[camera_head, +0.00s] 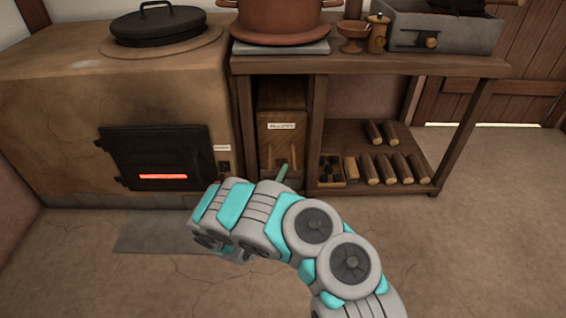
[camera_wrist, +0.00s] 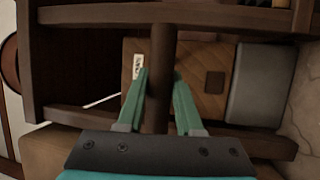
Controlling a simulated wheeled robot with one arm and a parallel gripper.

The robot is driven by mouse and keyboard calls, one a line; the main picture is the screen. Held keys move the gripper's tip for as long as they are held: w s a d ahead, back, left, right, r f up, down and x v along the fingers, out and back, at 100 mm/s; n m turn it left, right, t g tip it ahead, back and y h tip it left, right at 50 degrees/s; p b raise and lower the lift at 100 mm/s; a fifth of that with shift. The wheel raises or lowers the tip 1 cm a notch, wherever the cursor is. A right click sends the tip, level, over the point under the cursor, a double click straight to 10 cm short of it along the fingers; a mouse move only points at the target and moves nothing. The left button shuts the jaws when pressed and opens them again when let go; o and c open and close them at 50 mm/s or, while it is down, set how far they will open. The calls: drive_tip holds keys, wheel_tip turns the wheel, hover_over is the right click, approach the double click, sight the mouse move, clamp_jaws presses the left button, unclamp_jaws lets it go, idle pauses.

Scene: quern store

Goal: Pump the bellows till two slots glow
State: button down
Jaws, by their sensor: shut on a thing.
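The bellows (camera_head: 275,140), a brown wooden unit with a white label, stand in the bay between the stove and the shelf. In the wrist view the bellows' quilted brown face (camera_wrist: 200,65) lies behind a dark bar-like handle (camera_wrist: 162,50). My gripper (camera_wrist: 160,85) is shut on this handle, one green finger on each side. In the head view my arm hides most of the gripper; one green fingertip (camera_head: 283,172) shows in front of the bellows. The stove's black door (camera_head: 155,148) has one slot (camera_head: 163,177) glowing orange-red; no second glowing slot shows.
The clay stove (camera_head: 60,110) stands left, with a lidded black pan (camera_head: 158,25) on top. A bench (camera_head: 400,66) carries a copper pot (camera_head: 280,20) and a grey tray (camera_head: 445,35). Several logs (camera_head: 385,168) lie on its lower shelf. The floor at right is clear.

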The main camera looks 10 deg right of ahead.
drive_tip(key=s, duration=0.1)
drive_tip(key=s+p, duration=0.1)
drive_tip(key=s, duration=0.1)
drive_tip(key=shift+s+a+f, duration=0.1)
drive_tip(key=shift+s+a, duration=0.1)
drive_tip(key=shift+a, duration=0.15)
drive_tip(key=c, duration=0.6)
unclamp_jaws()
drive_tip(key=shift+p+v, duration=0.55)
drive_tip(key=shift+v, duration=3.25)
